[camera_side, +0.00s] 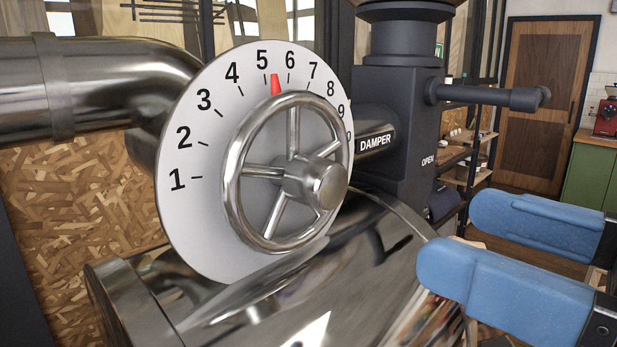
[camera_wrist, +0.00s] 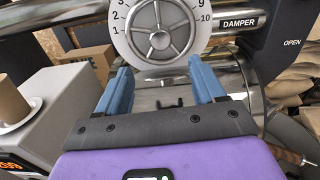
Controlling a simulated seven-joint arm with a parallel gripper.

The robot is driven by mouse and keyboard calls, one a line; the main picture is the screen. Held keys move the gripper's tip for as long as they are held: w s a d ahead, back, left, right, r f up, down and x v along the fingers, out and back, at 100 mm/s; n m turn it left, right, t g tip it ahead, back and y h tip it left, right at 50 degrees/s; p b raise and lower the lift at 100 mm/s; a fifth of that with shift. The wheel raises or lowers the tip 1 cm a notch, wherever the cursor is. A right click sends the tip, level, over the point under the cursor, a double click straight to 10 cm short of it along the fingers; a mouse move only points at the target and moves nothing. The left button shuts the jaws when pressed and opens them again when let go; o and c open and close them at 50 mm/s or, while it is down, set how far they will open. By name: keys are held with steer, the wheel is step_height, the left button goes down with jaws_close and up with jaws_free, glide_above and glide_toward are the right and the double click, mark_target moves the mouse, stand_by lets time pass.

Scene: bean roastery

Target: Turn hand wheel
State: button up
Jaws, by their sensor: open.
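The hand wheel (camera_side: 291,172) is a shiny metal ring with several spokes and a round hub, standing in front of a white numbered dial (camera_side: 190,222). A red pointer (camera_side: 276,84) on the dial sits between 5 and 6. My gripper (camera_side: 445,240) has two blue fingers, held apart with nothing between them, to the right of the wheel and not touching it. In the wrist view, the wheel (camera_wrist: 162,28) is ahead of and above the open fingers (camera_wrist: 160,88). The lower part of the dial meets the shiny drum in the side view.
A dark housing (camera_side: 397,118) with a side handle (camera_side: 490,95) stands right of the dial, joined by a pipe labelled DAMPER (camera_side: 376,141). The shiny drum (camera_side: 330,262) lies below. A grey machine (camera_wrist: 40,110) is at left in the wrist view.

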mark_target(336, 190)
steer(key=x, duration=1.5)
steer(key=shift+f, duration=0.1)
jaws_close()
steer(key=shift+n, duration=0.4)
steer(key=n, duration=0.4)
steer(key=shift+n, duration=0.3)
steer(key=n, duration=0.5)
steer(key=shift+d, duration=0.1)
jaws_free()
